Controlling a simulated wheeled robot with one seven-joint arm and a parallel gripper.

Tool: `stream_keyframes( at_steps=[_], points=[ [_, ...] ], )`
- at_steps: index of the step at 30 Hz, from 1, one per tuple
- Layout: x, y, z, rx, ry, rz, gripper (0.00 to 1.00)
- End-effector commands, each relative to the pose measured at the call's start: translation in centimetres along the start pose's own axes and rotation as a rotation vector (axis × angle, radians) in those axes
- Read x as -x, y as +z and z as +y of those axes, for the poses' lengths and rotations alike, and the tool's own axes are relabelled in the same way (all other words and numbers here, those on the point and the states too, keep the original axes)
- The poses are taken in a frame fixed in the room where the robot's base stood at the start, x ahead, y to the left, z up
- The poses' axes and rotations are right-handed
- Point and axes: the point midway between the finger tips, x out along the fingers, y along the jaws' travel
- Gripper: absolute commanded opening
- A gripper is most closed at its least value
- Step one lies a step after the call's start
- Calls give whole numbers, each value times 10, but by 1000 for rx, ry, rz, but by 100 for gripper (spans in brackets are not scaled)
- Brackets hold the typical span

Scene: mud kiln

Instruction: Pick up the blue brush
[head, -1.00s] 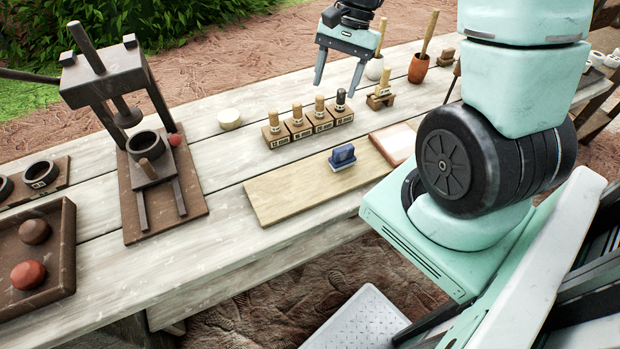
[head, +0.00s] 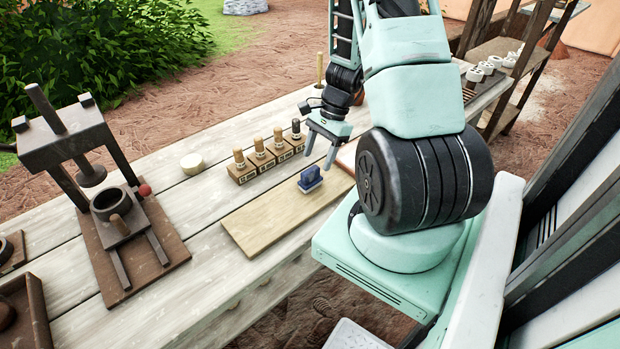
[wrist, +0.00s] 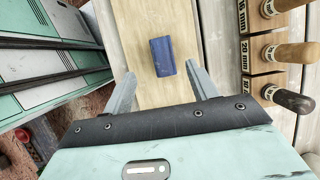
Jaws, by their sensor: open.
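The blue brush (head: 310,179) stands on a pale wooden board (head: 262,226) on the table, near the board's right end. In the wrist view the blue brush (wrist: 163,56) lies ahead of my gripper, between the lines of the two fingers and a little beyond their tips. My gripper (head: 320,157) is open and empty, above the board's right end and close to the brush. Its two fingers (wrist: 157,78) are spread wide in the wrist view. Nothing is between them that they touch.
A row of several wooden-handled stamps (head: 268,160) stands behind the board, near my gripper; it also shows at right in the wrist view. A dark press (head: 110,215) stands at left. The table left of the board is mostly clear.

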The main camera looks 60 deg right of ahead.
Motion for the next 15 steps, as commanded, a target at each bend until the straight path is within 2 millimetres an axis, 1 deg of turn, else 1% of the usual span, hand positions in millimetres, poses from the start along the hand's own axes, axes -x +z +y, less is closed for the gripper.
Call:
stream_keyframes(
  at_steps=[1, 3, 10, 15],
  points=[
    [-8, 0, 1, 0, 3, -3, 58],
    [-16, 0, 0, 0, 1, -1, 58],
    [-30, 0, -1, 1, 1, -1, 58],
    [-51, -2, -3, -1, 2, -2, 58]
  ],
)
